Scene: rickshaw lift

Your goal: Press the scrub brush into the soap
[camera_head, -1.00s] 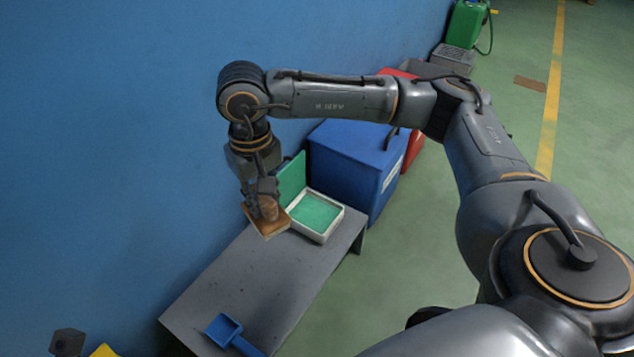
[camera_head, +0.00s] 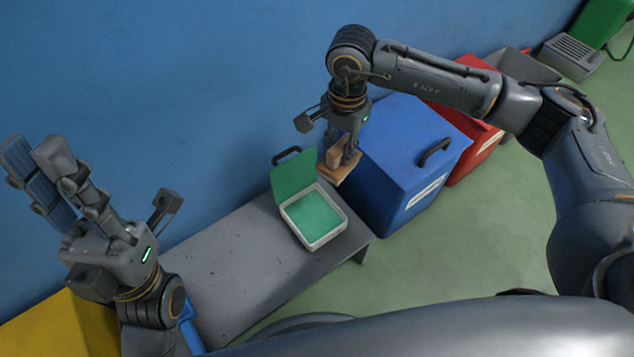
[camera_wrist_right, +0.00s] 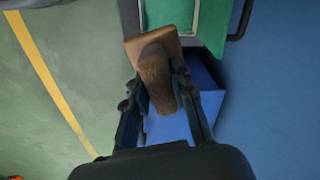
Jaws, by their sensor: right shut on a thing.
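The soap is a green slab (camera_head: 315,215) in a white tray with an upright green lid (camera_head: 293,180), at the far end of the grey bench. My right gripper (camera_head: 345,148) points down and is shut on the wooden handle of the scrub brush (camera_head: 337,174). The brush is beside the lid, to the right of and behind the soap, near the blue bin. In the right wrist view the brush (camera_wrist_right: 155,75) is between the fingers, with the tray edge and green lid (camera_wrist_right: 213,25) close by. My left gripper (camera_head: 38,155) is raised at the left, looks open and is empty.
The blue bin (camera_head: 400,150) with a black handle stands at the bench's far end, with a red bin (camera_head: 475,155) beyond it. The blue wall runs close behind the bench (camera_head: 235,260). A yellow object (camera_head: 60,325) is at lower left. The bench's middle is mostly clear.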

